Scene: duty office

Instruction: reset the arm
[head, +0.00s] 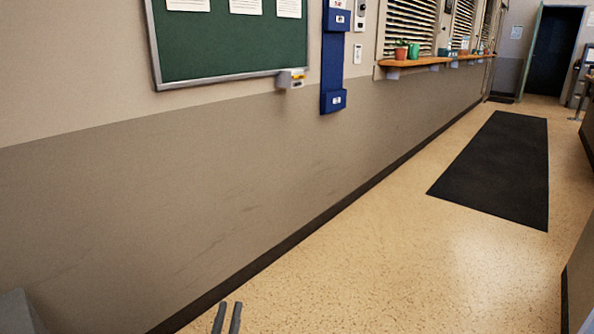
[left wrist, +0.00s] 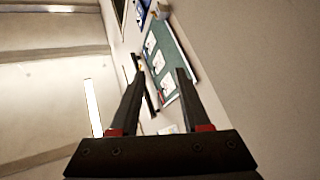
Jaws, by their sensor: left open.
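My left gripper (head: 228,318) shows at the bottom edge of the head view, only its two grey fingertips, a small gap apart. It is in front of the wall and above the speckled floor. In the left wrist view the left gripper (left wrist: 158,75) has its two dark fingers apart with nothing between them. My right gripper is in neither view.
A beige and grey wall (head: 180,200) runs along the left, with a green notice board (head: 225,45) and a blue wall holder (head: 333,60). A wooden ledge (head: 430,61) holds pots. A black mat (head: 500,170) lies on the otherwise clear floor. An open doorway (head: 553,52) is far right.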

